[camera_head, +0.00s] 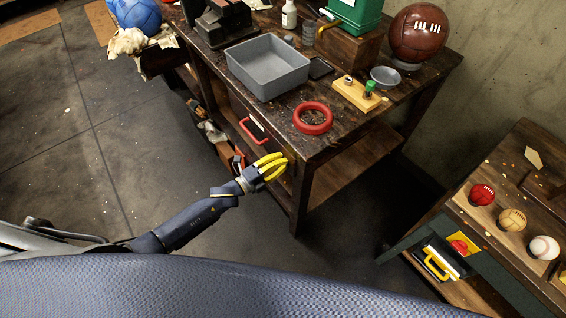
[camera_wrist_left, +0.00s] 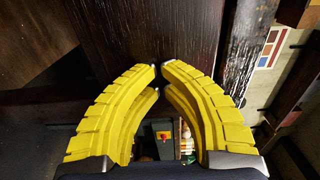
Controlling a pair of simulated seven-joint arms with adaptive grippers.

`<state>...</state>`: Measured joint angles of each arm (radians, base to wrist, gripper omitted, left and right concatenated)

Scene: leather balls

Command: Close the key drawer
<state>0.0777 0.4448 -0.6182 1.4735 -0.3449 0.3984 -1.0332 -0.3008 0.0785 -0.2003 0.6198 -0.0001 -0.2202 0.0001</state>
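The dark wooden workbench (camera_head: 220,88) has a drawer front with a red handle (camera_head: 253,131) and a small pale label under its top edge. How far that drawer stands out is hard to tell. My left gripper (camera_head: 285,160) has yellow fingers and is near the bench's front corner, below and to the right of the red handle. In the left wrist view the yellow fingertips (camera_wrist_left: 161,67) almost meet, with nothing between them. A dark wooden panel (camera_wrist_left: 135,30) lies beyond them; contact cannot be told. My right gripper is not in view.
On the bench top are a grey bin (camera_head: 268,68), a red ring (camera_head: 313,118), a yellow block (camera_head: 355,93) and a brown leather ball (camera_head: 418,32). A second bench (camera_head: 500,245) with several balls stands at the right.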

